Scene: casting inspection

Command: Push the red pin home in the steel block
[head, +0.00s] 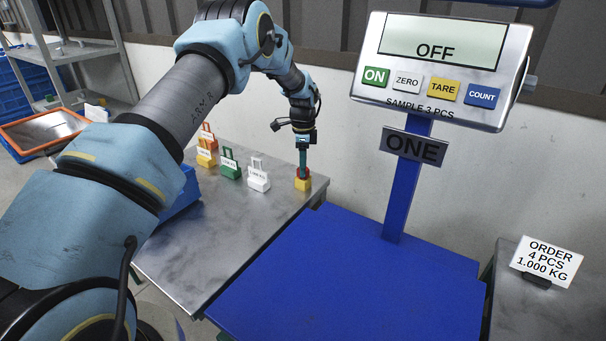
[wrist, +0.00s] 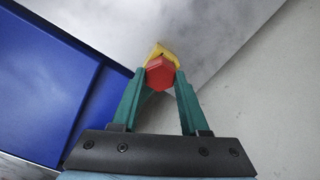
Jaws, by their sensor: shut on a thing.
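My gripper (head: 303,163) points down at the far right corner of the steel table, its green fingers shut on a red six-sided piece (head: 303,173). The red piece sits on a small yellow block (head: 303,185) that stands on the table. The wrist view shows the red piece (wrist: 160,73) between the two fingertips, with a yellow edge of the block (wrist: 158,49) beyond it. I cannot tell how deep the red piece sits in the block. I see no steel block with a red pin; this red and yellow pair is the closest thing.
An order card (head: 546,262) stands at right. A pale wall is behind.

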